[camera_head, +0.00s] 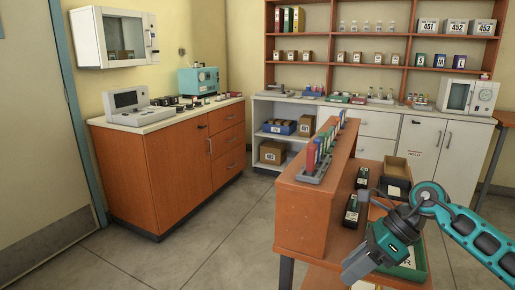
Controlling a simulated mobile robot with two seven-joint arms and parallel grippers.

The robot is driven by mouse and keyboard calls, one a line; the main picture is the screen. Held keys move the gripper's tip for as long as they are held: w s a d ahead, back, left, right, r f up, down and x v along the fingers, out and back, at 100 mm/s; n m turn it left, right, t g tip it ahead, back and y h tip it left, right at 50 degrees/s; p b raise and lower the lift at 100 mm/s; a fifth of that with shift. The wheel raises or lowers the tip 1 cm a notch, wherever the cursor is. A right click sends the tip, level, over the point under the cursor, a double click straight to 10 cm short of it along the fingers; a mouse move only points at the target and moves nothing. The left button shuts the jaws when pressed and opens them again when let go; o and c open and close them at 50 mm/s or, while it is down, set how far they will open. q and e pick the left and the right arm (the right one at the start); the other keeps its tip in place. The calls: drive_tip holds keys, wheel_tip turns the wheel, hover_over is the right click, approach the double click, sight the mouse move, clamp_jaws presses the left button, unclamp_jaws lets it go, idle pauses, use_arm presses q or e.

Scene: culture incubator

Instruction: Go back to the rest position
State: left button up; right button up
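My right arm comes in from the right edge, teal and dark grey. Its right gripper (355,266) points down and to the left, over the near end of the orange-brown bench. Its grey fingers are seen at an angle, so I cannot tell whether they are apart or closed. No held object can be made out. A green tray (414,272) lies partly hidden behind and below the gripper. My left gripper is not in view.
The bench's raised shelf (310,211) carries a grey rack (316,172) with coloured items. Small dark boxes and an open brown box (397,168) lie on the bench. An orange cabinet (175,172) stands left. The grey floor (215,240) between is clear.

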drive_tip(key=s+a+r+m+t+y+p, duration=0.1)
drive_tip(key=s+a+r+m+t+y, duration=0.15)
drive_tip(key=a+m+y, duration=0.35)
drive_tip(key=s+a+r+m+t+y+p, duration=0.1)
drive_tip(key=a+m+t+y+p, duration=0.15)
drive_tip(key=a+m+y, duration=0.4)
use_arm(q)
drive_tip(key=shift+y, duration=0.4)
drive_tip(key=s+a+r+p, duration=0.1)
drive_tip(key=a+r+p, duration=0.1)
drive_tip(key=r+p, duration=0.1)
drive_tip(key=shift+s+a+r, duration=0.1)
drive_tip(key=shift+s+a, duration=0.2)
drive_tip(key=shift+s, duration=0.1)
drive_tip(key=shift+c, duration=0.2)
use_arm(e)
drive_tip(key=s+d+f+m+t+h, duration=0.2)
drive_tip(key=s+d+f+m+h, duration=0.2)
drive_tip(key=m, duration=1.2)
drive_tip(key=s+d+f+m+t+h, duration=0.3)
drive_tip(key=s+f+m+h, duration=0.7)
drive_tip(key=f+m+h, duration=0.4)
drive_tip(key=d+m, duration=0.1)
drive_tip(key=m, duration=0.2)
drive_tip(key=shift+d+f+t, duration=0.2)
drive_tip(key=shift+f+t, duration=0.05)
drive_tip(key=shift+t, duration=0.05)
